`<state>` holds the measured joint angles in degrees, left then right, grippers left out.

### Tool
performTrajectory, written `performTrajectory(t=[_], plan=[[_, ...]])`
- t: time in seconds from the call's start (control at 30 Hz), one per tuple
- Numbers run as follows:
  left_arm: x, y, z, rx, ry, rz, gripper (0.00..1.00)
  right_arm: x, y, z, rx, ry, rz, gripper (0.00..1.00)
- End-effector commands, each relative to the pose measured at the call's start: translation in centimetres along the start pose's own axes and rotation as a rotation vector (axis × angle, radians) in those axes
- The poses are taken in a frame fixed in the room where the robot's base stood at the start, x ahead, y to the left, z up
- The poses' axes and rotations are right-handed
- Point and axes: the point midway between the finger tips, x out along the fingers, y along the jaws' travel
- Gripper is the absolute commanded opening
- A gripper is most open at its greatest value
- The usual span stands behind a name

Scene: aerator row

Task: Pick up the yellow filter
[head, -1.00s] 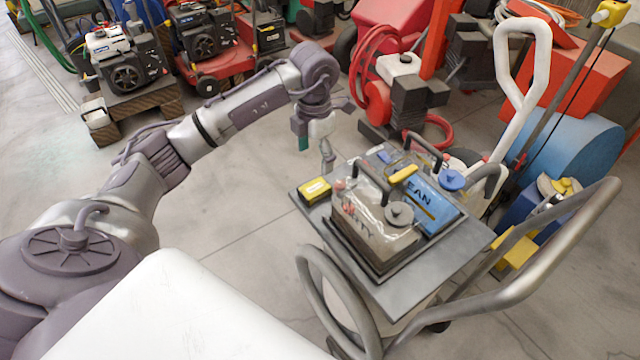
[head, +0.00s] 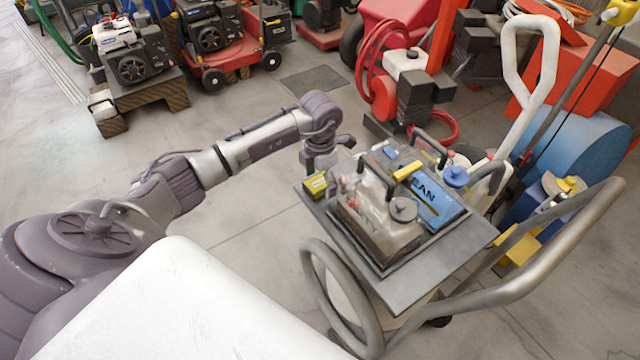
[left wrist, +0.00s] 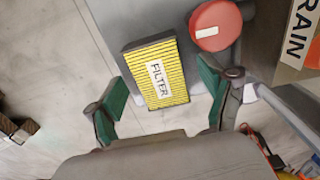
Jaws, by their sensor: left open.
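The yellow filter (head: 316,186) is a small block with a dark frame at the left corner of the grey cart top (head: 405,288). In the left wrist view the filter (left wrist: 158,72) shows yellow pleats and a white FILTER label. My left gripper (head: 319,164) is at the filter's far side in the head view, its fingertips hard to make out there. In the left wrist view the left gripper (left wrist: 162,88) is open, with one green finger on each side of the filter's near end and a gap at both sides. My right gripper is not in view.
A clear tank of murky liquid (head: 375,225) and a blue tank (head: 432,197) stand close by on the cart. A red round cap (left wrist: 215,26) sits right beside the filter. The cart's curved handle (head: 560,262) rises at right. Floor left of the cart is clear.

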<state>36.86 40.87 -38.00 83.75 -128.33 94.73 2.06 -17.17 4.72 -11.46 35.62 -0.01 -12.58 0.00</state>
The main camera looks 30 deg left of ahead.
Motion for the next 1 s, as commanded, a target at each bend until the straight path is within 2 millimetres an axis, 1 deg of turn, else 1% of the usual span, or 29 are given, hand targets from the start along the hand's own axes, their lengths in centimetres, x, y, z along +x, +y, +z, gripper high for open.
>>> performTrajectory(t=[0.07, 0.1, 0.17, 0.4, 0.43, 0.47, 0.77, 0.87, 1.0], plan=[[0.0, 0.0, 0.0, 0.0, 0.0, 0.0, 0.81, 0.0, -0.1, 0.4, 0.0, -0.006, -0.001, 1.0], [0.0, 0.0, 0.0, 0.0, 0.0, 0.0, 0.8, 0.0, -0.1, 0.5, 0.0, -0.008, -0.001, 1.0], [0.0, 0.0, 0.0, 0.0, 0.0, 0.0, 0.7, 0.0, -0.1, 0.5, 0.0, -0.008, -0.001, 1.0], [-0.1, 0.0, 0.0, 0.0, 0.0, 0.0, 0.3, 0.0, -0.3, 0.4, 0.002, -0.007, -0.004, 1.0], [-0.1, 0.0, 0.0, 0.0, 0.0, 0.001, 0.25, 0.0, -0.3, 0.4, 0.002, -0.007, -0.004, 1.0], [-0.1, 0.0, 0.0, 0.0, 0.0, 0.001, 0.22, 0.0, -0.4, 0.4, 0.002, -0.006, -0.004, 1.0], [-0.3, 0.1, 0.0, 0.0, -0.001, 0.001, 0.22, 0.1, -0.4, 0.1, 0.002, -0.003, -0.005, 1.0], [-1.0, 0.1, 0.1, 0.0, -0.002, 0.003, 0.22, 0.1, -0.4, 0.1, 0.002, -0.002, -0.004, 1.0], [-2.8, 0.1, 0.1, 0.002, -0.003, 0.003, 0.22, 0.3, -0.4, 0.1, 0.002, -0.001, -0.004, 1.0]])
